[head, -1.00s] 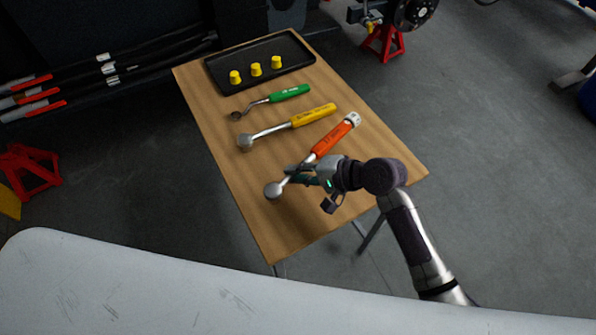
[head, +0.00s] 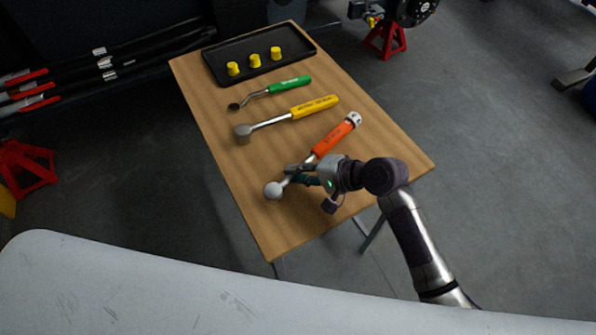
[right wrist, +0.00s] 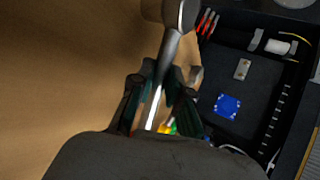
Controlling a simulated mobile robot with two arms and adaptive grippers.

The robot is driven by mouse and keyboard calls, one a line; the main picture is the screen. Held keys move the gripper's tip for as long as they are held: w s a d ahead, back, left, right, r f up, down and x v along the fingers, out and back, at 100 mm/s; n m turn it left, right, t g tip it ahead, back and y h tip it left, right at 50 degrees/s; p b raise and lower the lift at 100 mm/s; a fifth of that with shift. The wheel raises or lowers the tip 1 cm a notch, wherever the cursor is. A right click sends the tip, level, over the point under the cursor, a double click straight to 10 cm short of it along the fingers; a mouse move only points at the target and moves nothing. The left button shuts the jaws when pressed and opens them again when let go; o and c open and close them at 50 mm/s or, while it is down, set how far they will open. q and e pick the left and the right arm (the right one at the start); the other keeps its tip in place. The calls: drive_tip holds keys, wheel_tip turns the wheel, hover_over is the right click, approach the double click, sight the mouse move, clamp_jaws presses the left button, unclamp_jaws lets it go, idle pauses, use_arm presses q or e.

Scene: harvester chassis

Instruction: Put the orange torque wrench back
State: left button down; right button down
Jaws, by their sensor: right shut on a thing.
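The orange torque wrench (head: 331,140) lies diagonally over the near part of the wooden table (head: 235,190), its round metal head at the lower left and its grey-white end cap at the upper right. My right gripper (head: 300,174) is shut on its metal shaft, between the head and the orange handle. In the right wrist view, the shaft (right wrist: 170,47) runs between the two fingers (right wrist: 160,78), with the head at the top edge. I cannot tell whether the wrench touches the table. My left gripper is not in view.
A yellow-handled wrench (head: 314,106) and a green-handled wrench (head: 290,85) lie farther back on the table. A black tray (head: 222,76) with three yellow caps (head: 254,61) is at the far end. Red stands (head: 385,42) are on the floor. The table's near corner is bare.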

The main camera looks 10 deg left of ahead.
drive_tip(key=c, duration=1)
unclamp_jaws()
drive_tip(key=shift+c, duration=0.2)
drive_tip(key=shift+f, duration=0.15)
drive_tip(key=shift+d, duration=0.1)
drive_tip(key=v, duration=0.8)
